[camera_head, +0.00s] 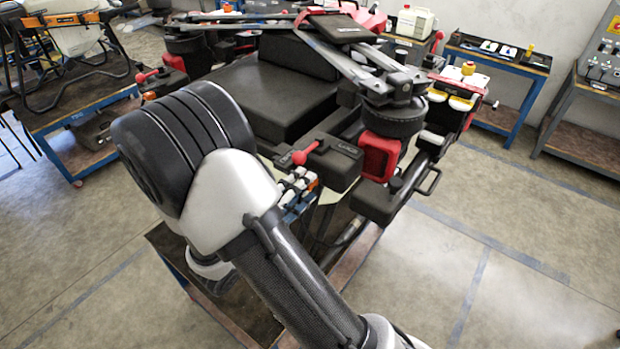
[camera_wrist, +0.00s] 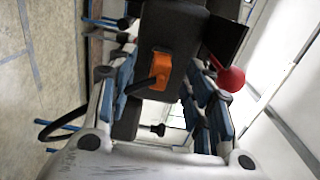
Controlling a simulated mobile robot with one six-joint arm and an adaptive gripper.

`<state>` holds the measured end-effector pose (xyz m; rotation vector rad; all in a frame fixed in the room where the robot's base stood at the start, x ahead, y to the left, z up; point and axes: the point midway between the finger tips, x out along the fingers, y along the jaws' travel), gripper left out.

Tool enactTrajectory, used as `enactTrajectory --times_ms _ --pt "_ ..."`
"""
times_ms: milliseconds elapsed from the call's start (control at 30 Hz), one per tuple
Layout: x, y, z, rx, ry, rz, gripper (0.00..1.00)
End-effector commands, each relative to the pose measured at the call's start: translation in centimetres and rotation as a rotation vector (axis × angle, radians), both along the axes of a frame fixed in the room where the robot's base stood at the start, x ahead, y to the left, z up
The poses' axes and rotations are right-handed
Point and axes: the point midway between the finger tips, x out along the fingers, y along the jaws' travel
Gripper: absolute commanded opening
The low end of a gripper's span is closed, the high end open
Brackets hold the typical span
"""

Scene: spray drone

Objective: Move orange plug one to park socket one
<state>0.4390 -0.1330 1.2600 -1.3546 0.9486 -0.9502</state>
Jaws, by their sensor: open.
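In the wrist view an orange plug (camera_wrist: 161,66) sits on a dark block, with a black cable curving from it to the left. In the head view a small orange part (camera_head: 313,184) shows beside a row of white and dark connectors (camera_head: 292,188) on the drone. I cannot make out park socket one.
A red knob (camera_wrist: 230,79) stands close beside the right finger; it also shows in the head view (camera_head: 300,157). The black drone (camera_head: 285,95) fills the middle, its red-and-black arm joints close by. Side tables line the back. Floor at right is clear.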

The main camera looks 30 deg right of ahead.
Motion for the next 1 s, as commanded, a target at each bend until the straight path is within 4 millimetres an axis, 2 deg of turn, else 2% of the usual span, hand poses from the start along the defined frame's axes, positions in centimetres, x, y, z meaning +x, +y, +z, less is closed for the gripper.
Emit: enactTrajectory --times_ms 200,1000 --pt "0.31 -0.94 -0.03 0.000 0.001 0.000 0.47" --pt "0.36 -0.96 0.07 0.000 0.000 0.001 0.47"
